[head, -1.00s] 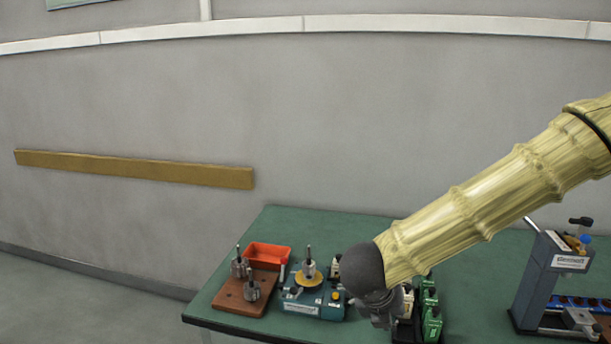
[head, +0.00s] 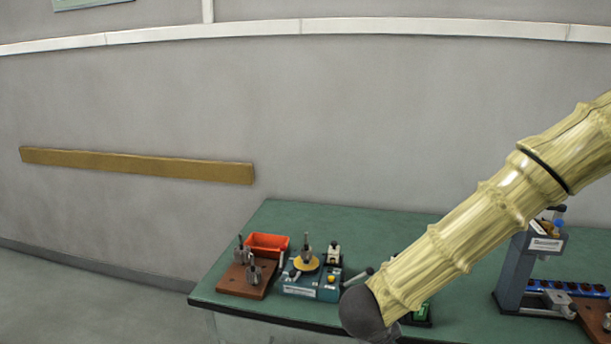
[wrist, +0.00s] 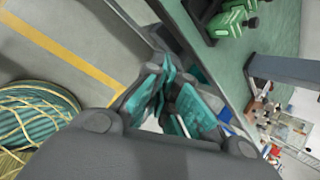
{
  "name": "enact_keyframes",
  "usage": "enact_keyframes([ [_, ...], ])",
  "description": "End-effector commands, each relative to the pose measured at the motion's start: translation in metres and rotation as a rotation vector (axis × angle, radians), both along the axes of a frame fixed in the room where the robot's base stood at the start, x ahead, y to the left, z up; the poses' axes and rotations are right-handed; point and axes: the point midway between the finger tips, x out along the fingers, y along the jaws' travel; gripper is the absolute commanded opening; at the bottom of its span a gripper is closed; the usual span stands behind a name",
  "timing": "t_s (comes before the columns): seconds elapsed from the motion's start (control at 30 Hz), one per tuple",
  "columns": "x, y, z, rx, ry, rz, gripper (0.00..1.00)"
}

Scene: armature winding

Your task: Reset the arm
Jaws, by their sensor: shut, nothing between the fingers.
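My arm reaches in from the right in the head view, its yellowish, bamboo-like link (head: 470,225) sloping down to a dark joint at the table's front edge. My gripper is below the picture there. In the wrist view my gripper (wrist: 168,75) shows teal finger pads drawn together, shut and empty. It hangs over the floor beside the green table (wrist: 275,45), apart from the things on it.
On the table (head: 350,220) stand a brown board (head: 240,291) with metal parts, a red bin (head: 267,246), a teal winding device (head: 300,285) and a grey press (head: 518,265). A teal coil (wrist: 40,112) lies on the floor near a yellow line (wrist: 65,55).

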Motion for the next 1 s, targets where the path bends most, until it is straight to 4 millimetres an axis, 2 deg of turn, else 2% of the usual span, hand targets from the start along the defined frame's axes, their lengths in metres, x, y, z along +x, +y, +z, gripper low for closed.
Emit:
enact_keyframes([
  [0.17, -0.007, -0.007, -0.05, -0.111, 0.086, 0.242, 0.0],
  [0.27, -0.018, -0.011, -0.088, -0.196, 0.159, 0.448, 0.0],
  [0.47, -0.056, -0.019, -0.172, -0.368, 0.33, 0.956, 0.0],
  [0.67, -0.117, -0.027, -0.244, -0.492, 0.486, 1.495, 0.0],
  [0.8, -0.171, -0.035, -0.286, -0.548, 0.568, 1.893, 0.0],
  [1.0, -0.248, -0.047, -0.324, -0.573, 0.612, 2.407, 0.0],
])
